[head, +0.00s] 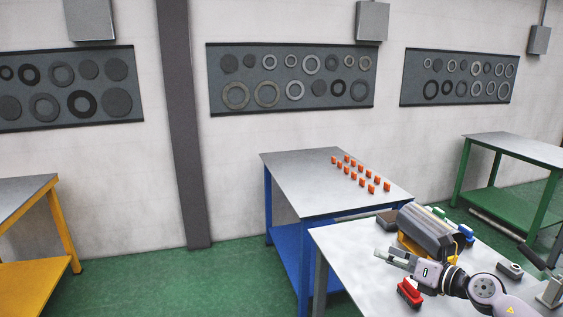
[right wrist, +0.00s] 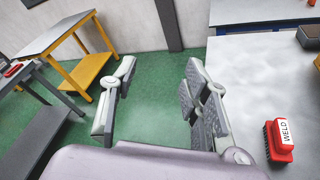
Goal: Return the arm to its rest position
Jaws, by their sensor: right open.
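My right gripper (head: 396,259) is in the head view at the lower right, above the left part of a grey-topped table (head: 345,255). In the right wrist view the two fingers of my right gripper (right wrist: 160,105) stand wide apart, with only green floor showing between them. It is open and empty. My right arm (head: 485,290) comes in from the lower right corner. My left gripper is in neither view.
A dark grey cylinder (head: 425,232) on a yellow support lies behind my gripper. Small orange pieces (head: 350,168) stand on the blue-legged table (head: 300,190). Green floor (head: 170,285) is open at left.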

